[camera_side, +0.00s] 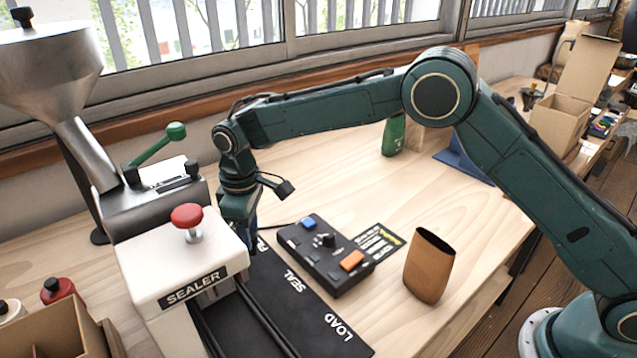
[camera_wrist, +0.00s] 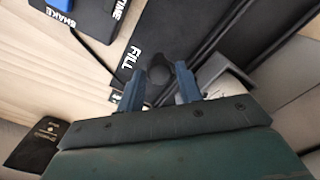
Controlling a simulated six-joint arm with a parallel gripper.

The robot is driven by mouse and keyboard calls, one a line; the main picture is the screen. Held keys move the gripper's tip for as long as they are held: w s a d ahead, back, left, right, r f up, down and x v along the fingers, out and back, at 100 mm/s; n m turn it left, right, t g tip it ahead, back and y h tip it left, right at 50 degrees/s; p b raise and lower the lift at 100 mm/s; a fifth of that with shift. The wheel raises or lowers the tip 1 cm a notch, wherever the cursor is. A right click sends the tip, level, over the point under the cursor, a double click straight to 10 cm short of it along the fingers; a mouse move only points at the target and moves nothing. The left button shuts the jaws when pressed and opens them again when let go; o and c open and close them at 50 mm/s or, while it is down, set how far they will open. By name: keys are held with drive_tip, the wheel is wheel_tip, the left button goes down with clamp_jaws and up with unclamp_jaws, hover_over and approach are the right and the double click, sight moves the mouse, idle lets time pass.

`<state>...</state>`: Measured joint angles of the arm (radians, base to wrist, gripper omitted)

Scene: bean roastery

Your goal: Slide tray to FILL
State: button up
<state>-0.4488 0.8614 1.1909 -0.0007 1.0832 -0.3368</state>
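A black strip (camera_side: 300,320) lettered LOAD and SEAL runs beside the white sealer (camera_side: 180,275) in the side view. The FILL lettering (camera_wrist: 130,68) shows in the wrist view, close to my fingers. My gripper (camera_wrist: 160,78) has its two blue fingers apart. A dark rounded knob (camera_wrist: 160,73) shows between and just past the fingertips, with small gaps visible at its sides. I cannot tell whether the knob belongs to the tray. In the side view my gripper (camera_side: 240,215) points down at the far end of the strip; its tips are hidden behind the sealer. No tray is clearly distinguishable.
A black control box (camera_side: 325,255) with blue and orange buttons lies right of the strip. A brown pouch (camera_side: 429,266) stands farther right. A metal hopper (camera_side: 60,80) and a green-handled lever (camera_side: 155,143) stand left of my gripper.

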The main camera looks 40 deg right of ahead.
drive_tip(key=shift+o, duration=1)
wheel_tip(320, 180, up, 14)
drive_tip(key=shift+f, duration=0.15)
drive_tip(key=shift+d, duration=0.1)
idle(0.3)
drive_tip(key=shift+w+d+f+m, duration=0.1)
drive_tip(key=shift+d+m, duration=0.05)
drive_tip(key=shift+m, duration=0.75)
drive_tip(key=shift+d+f+m, duration=0.1)
drive_tip(key=shift+m, duration=0.8)
drive_tip(key=shift+f, duration=0.2)
drive_tip(key=f, duration=1.3)
drive_tip(key=shift+a+f, duration=0.2)
drive_tip(key=shift+f, duration=0.05)
